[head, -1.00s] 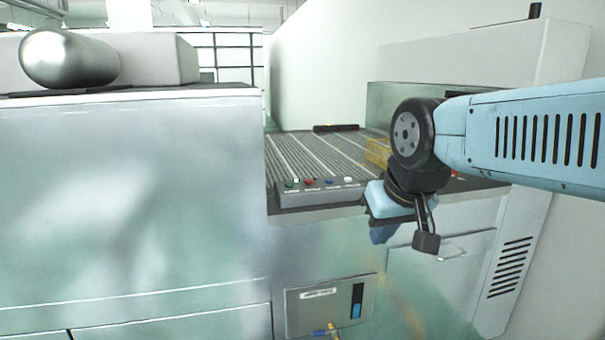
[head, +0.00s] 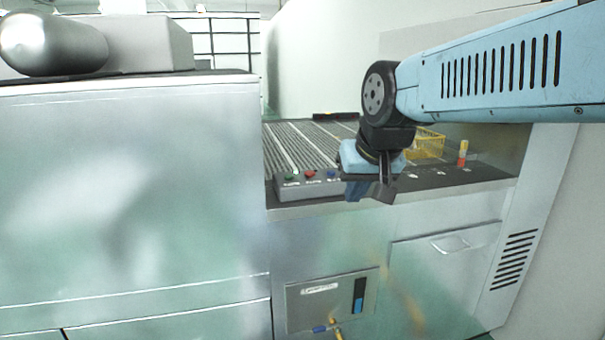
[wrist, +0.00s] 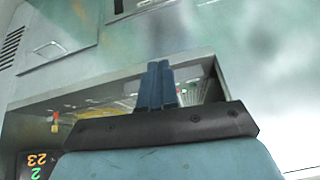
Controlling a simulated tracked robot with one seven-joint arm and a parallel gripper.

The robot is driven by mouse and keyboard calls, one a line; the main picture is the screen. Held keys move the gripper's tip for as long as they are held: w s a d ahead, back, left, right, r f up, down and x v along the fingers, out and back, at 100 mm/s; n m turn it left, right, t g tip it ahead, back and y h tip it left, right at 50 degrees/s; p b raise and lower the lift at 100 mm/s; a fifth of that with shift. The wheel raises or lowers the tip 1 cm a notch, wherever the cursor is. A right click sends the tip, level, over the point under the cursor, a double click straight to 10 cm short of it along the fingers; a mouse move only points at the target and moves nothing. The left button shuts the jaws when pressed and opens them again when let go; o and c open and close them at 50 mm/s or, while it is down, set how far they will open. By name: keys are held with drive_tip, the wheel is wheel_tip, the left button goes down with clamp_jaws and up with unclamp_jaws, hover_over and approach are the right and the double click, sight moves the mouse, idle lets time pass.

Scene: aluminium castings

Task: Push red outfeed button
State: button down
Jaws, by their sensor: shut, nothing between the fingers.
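The red button (head: 310,173) sits on a grey control box at the front edge of the ribbed conveyor, between a green button (head: 289,177) and a blue button (head: 331,173). My gripper (head: 382,190) is to the right of the buttons, in front of the counter edge, apart from them. In the wrist view my gripper's two dark fingers (wrist: 157,85) lie together, shut and empty. The right end of the control box is hidden behind my gripper. I cannot make out the red button clearly in the wrist view.
A yellow basket (head: 428,144) and a red-and-yellow post (head: 463,153) stand on the counter to the right. A tall metal cabinet (head: 130,200) fills the left. A panel with a blue strip (head: 332,300) is below the buttons. The space in front of the counter is open.

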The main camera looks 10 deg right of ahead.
drive_tip(key=w+r+m+t, duration=0.1)
drive_tip(key=w+r+m, duration=0.25)
drive_tip(key=w, duration=1.05)
drive_tip(key=m+t, duration=0.2)
drive_tip(key=m, duration=0.1)
hover_over(312, 173)
drive_tip(key=shift+r+y, duration=0.4)
drive_tip(key=shift+s+f, duration=0.1)
drive_tip(key=shift+f, duration=4.35)
drive_tip(key=shift+f, duration=0.8)
drive_tip(key=shift+r, duration=0.9)
